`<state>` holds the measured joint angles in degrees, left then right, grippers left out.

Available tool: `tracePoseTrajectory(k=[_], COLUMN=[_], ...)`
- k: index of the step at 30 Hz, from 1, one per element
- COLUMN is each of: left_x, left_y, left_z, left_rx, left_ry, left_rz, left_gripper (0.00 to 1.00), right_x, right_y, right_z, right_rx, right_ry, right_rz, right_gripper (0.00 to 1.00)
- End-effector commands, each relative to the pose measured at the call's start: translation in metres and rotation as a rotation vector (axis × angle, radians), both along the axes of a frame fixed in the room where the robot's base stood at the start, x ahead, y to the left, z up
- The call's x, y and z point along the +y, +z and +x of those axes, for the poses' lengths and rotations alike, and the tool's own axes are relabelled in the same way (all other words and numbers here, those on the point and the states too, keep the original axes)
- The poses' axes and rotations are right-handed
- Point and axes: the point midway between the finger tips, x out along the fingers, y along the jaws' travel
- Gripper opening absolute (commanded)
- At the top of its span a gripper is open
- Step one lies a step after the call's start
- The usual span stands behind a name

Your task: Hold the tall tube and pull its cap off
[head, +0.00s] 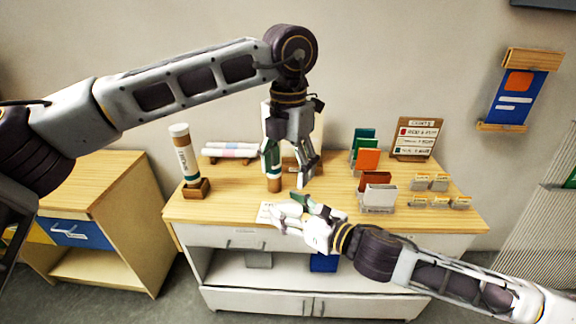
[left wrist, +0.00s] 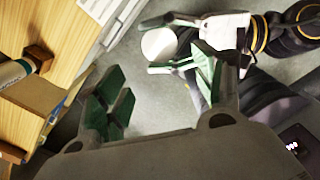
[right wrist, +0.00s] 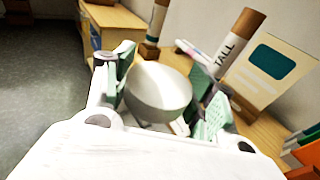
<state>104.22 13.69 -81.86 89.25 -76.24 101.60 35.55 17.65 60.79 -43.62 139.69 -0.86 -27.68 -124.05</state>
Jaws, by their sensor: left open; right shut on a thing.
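The tall tube (head: 273,183) stands upright on the table, its upper part hidden behind my left gripper in the head view. In the right wrist view the tube (right wrist: 229,52) has a white label reading TALL and a bare brown top end. My right gripper (head: 293,209) is shut on a white round cap (right wrist: 160,92), held apart from the tube, in front of it. The cap (left wrist: 158,44) shows as a white disc between the right fingers in the left wrist view. My left gripper (head: 288,168) is open and empty, pointing down in front of the tube.
Another white-capped tube (head: 183,150) stands in a wooden block at the table's left. White rolls (head: 230,150) lie behind. Card holders (head: 378,198), small labelled blocks (head: 430,183) and a sign (head: 416,138) fill the right. A wooden cabinet (head: 110,170) stands left.

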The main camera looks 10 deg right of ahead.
Motion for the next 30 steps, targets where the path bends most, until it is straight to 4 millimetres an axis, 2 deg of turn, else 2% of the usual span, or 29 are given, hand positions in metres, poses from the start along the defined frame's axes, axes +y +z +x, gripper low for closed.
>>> tracePoseTrajectory(k=[8, 14, 30], left_x=[0.000, 0.000, 0.000], left_y=[-0.003, -0.016, -0.079], left_z=[0.000, 0.000, 0.000], left_rx=[0.001, 0.001, 0.001], left_ry=[0.000, 0.001, 0.000], left_rz=[-0.001, -0.002, -0.001], left_gripper=[0.69, 0.69, 0.69], right_x=[0.000, 0.000, 0.000], right_y=[0.000, 0.000, 0.000], right_z=[0.000, 0.000, 0.000], right_rx=[0.000, 0.000, 0.000], right_ry=[0.000, 0.000, 0.000], right_rz=[0.000, 0.000, 0.000], right_gripper=[0.27, 0.27, 0.27])
